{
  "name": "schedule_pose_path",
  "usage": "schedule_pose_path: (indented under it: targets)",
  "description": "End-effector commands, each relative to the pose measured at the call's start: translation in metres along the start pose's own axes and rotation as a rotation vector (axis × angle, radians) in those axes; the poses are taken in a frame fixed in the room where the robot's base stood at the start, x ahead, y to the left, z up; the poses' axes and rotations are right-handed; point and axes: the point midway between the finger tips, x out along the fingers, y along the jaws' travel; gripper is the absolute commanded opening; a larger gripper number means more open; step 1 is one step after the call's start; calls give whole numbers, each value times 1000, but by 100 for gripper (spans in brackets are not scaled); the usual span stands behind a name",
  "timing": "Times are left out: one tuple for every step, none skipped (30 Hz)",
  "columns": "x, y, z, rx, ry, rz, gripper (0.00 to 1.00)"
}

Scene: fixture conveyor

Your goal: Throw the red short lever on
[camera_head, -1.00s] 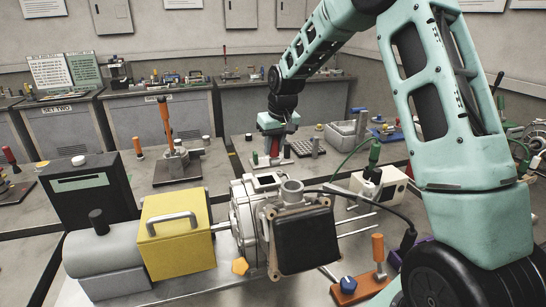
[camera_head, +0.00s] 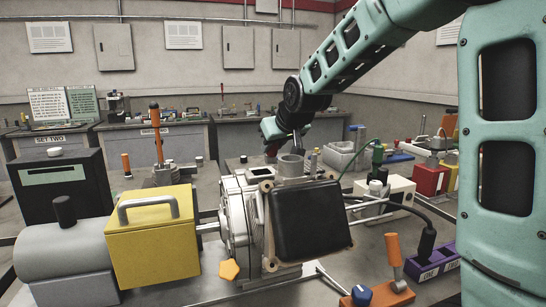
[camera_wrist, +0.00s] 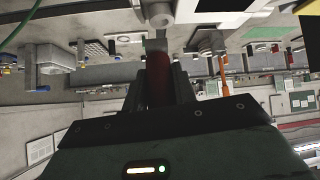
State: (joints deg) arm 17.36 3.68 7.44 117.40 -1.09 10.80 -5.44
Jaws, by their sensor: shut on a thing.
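The red short lever shows in the wrist view as a dark red grip (camera_wrist: 158,80) between my fingers, with a grey end beyond it. My gripper (camera_wrist: 158,88) is shut on this red grip. In the head view my gripper (camera_head: 273,146) is small and far back, just behind the grey machine, and only a bit of red shows below it. The lever's base is hidden there behind the machine.
A yellow box (camera_head: 152,240) and a grey machine with a black cover (camera_head: 310,218) fill the front. A tall orange lever (camera_head: 156,132) stands left of my gripper.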

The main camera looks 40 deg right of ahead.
Motion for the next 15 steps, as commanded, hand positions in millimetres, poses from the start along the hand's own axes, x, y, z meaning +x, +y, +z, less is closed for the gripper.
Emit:
schedule_pose_path:
  targets:
    - [1,0,1,-2,16,2,0]
    - [0,0,1,-2,21,3,0]
    - [0,0,1,-3,27,4,0]
    - [0,0,1,-3,30,5,0]
    - [-1,0,1,-3,33,5,0]
    - [-1,0,0,-3,36,6,0]
    - [-1,0,0,-4,37,6,0]
    - [-1,0,0,-4,39,6,0]
    - [-2,0,0,-4,40,7,0]
    - [-2,0,0,-4,40,7,0]
    - [-2,0,0,-4,41,7,0]
    - [-2,0,0,-4,41,7,0]
    - [-2,0,0,-4,41,7,0]
    - [-2,0,0,-4,41,7,0]
    - [-2,0,0,-4,40,7,0]
